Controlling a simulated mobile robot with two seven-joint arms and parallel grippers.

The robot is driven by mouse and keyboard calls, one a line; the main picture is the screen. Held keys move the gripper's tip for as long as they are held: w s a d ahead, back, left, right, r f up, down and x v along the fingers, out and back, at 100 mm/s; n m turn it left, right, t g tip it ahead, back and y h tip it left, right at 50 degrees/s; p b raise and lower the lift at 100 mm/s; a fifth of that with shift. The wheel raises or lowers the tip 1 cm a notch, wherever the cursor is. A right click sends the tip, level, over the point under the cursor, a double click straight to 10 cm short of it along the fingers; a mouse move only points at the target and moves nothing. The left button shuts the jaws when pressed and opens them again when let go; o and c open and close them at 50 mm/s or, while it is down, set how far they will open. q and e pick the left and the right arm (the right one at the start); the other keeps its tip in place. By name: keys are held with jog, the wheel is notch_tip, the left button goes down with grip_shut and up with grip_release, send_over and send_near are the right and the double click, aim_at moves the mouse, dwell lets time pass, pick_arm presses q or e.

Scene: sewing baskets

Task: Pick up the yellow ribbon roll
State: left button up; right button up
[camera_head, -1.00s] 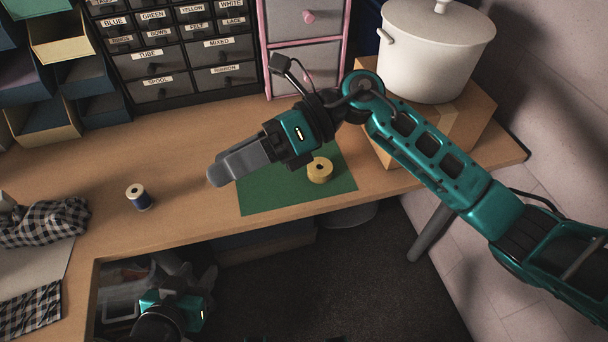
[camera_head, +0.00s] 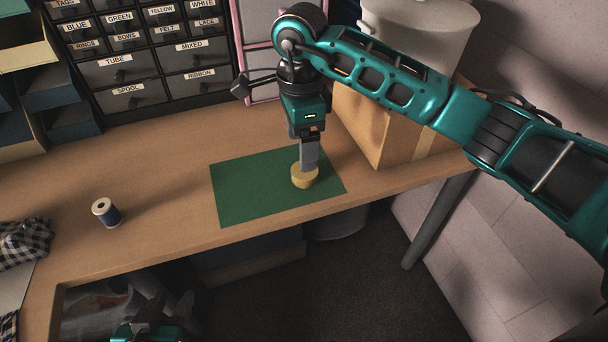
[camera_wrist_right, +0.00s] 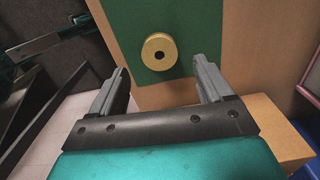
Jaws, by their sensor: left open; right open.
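The yellow ribbon roll (camera_head: 304,182) lies flat on the green mat (camera_head: 243,190). In the right wrist view the roll (camera_wrist_right: 159,54) shows its round top and dark centre hole, ahead of my open fingers. My left gripper (camera_head: 163,303) is open at the lower left, below the table's front edge.
A blue thread spool (camera_head: 107,213) stands left of the mat. Checked cloth (camera_head: 25,243) lies at the far left. A cardboard box (camera_head: 375,125) with a white pot (camera_head: 420,30) stands at the right. Labelled drawers (camera_head: 135,75) line the back. Bare table lies between spool and mat.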

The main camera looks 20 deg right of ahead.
jog(key=f, duration=0.4)
jog(key=f+b, duration=0.1)
jog(key=f, duration=0.1)
jog(key=shift+d, duration=0.25)
jog(key=shift+c, duration=0.4)
jog(key=c, duration=1)
